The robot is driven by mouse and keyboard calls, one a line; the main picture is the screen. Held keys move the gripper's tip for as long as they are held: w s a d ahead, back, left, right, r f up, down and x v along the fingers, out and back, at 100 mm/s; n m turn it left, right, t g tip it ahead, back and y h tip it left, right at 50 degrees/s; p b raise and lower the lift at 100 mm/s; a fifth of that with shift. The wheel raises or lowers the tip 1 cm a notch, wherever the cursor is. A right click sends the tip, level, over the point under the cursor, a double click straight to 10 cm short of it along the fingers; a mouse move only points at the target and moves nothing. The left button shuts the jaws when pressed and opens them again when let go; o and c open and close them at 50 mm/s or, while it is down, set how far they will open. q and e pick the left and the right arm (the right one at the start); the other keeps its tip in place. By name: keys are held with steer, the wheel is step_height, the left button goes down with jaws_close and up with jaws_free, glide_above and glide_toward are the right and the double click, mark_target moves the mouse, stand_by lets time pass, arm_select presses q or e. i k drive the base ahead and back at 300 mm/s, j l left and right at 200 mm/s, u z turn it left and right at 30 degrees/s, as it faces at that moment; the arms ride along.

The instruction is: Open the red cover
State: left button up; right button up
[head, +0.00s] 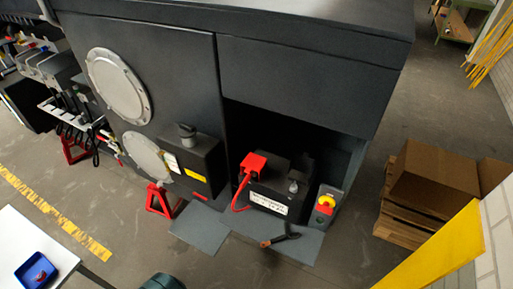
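The red cover (253,163) sits on the top left corner of a black battery (279,186) inside the open bay of the dark grey chassis. It appears to lie down flat over the corner, and what is under it is hidden. A red cable (241,192) runs from it down the battery's left side. A bare grey terminal (293,187) shows at the battery's right. Neither of my grippers is in view.
A black box (193,165) is left of the bay. A dark-handled tool (280,239) lies on the grey plate (289,247) in front. Cardboard boxes (433,178) and a yellow post (440,250) stand right.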

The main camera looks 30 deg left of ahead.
mark_target(256, 162)
steer(key=j+u, duration=0.1)
steer(key=u, duration=1.15)
steer(key=i+l, duration=0.05)
